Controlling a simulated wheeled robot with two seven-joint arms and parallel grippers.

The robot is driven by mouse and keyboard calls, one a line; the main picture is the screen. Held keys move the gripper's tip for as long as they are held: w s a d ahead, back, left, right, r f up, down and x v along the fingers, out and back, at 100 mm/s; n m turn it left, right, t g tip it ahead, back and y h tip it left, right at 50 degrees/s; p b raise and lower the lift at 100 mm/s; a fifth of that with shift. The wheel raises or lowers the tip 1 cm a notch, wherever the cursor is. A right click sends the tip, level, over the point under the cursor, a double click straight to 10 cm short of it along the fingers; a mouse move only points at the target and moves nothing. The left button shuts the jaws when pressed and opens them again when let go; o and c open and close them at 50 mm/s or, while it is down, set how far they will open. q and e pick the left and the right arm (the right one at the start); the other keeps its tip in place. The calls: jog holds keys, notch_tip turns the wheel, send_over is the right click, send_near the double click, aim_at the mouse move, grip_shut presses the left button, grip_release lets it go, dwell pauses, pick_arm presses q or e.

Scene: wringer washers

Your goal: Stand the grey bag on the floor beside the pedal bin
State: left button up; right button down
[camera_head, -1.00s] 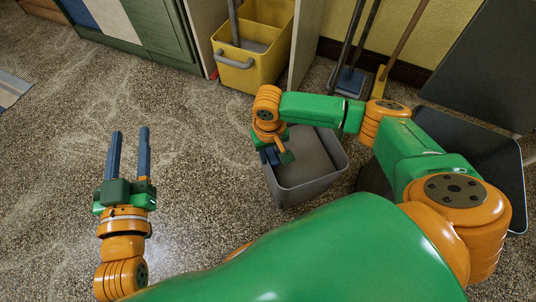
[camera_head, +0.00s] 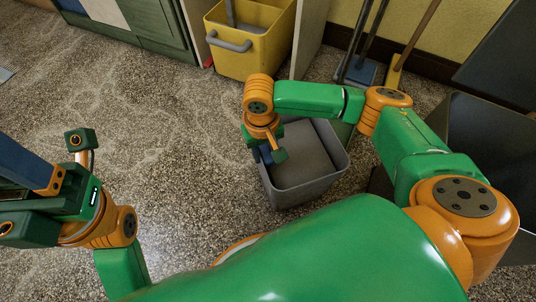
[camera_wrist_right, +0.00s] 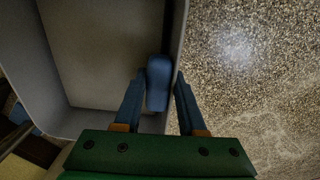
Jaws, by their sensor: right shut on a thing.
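The grey bag (camera_head: 305,188) is a stiff, open-topped, box-like grey container, upright in front of me. My right gripper (camera_head: 267,154) is shut on its left rim. In the right wrist view the bag (camera_wrist_right: 105,50) fills the left side, and the fingers (camera_wrist_right: 158,95) straddle its rim around a blue piece. I cannot tell whether its base touches the floor. My left gripper (camera_head: 25,165) is at the left edge, well away from the bag; its fingertips are cut off, so its opening is unclear. I cannot surely identify the pedal bin; a dark box-like thing (camera_head: 480,125) stands at the right.
A yellow bucket (camera_head: 262,52) with a grey handle stands behind the bag, beside a pale panel (camera_head: 309,38). Long-handled tools with blue (camera_head: 360,74) and yellow (camera_head: 394,76) heads lean by the wall. The speckled floor (camera_head: 145,110) at the left is clear.

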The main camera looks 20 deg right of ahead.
jog(key=shift+r, duration=0.15)
jog(key=shift+c, duration=2.4)
grip_release()
